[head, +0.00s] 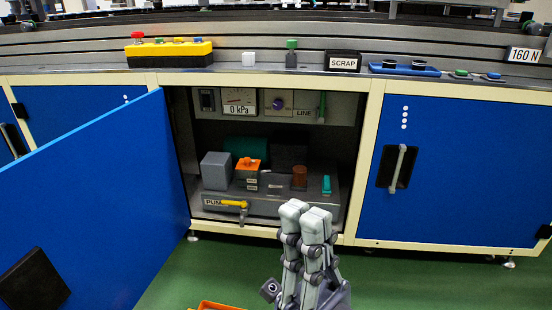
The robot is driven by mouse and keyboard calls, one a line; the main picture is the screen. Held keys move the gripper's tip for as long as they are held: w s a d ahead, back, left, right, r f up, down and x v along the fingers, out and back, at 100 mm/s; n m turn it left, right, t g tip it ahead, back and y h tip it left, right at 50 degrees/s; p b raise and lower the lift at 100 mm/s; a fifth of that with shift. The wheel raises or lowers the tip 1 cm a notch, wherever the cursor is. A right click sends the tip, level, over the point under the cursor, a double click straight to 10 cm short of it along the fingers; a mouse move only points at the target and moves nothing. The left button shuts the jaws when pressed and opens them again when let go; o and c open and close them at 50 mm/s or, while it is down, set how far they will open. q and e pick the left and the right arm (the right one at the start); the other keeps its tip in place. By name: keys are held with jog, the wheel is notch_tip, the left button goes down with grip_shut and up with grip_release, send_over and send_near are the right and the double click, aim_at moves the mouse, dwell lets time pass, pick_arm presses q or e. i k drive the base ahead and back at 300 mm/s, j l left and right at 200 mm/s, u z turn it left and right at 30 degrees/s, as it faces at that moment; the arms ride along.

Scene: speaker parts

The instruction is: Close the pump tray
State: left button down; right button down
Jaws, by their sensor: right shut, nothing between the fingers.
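The pump tray (283,207) is a grey slab with a "PUMP" label, low inside the open cabinet. It bears a grey box, an orange-topped part (248,166), a brown cylinder (299,176) and a green switch (326,185). A yellow handle (234,203) is on its front left. The tray appears within the cabinet opening; how far it sits out I cannot tell exactly. My right gripper (307,208) is shut and empty, in front of the tray's right part, hiding some of its front edge. Contact cannot be told. My left gripper is not in view.
The blue cabinet door (90,205) stands wide open at the left. A closed blue door (455,170) with a handle is at the right. Above are a gauge reading 0 kPa (239,100) and a SCRAP box (342,61). An orange bin edge (215,305) shows on the green floor.

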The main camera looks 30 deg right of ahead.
aim_at(286, 150)
jog(key=l+u, duration=0.15)
jog(key=u, duration=0.25)
jog(key=i+l+u, duration=0.1)
jog(key=u, duration=0.25)
jog(key=l+u, duration=0.4)
jog(key=l, duration=1.1)
jog(key=i+l, duration=0.1)
jog(key=l, duration=1)
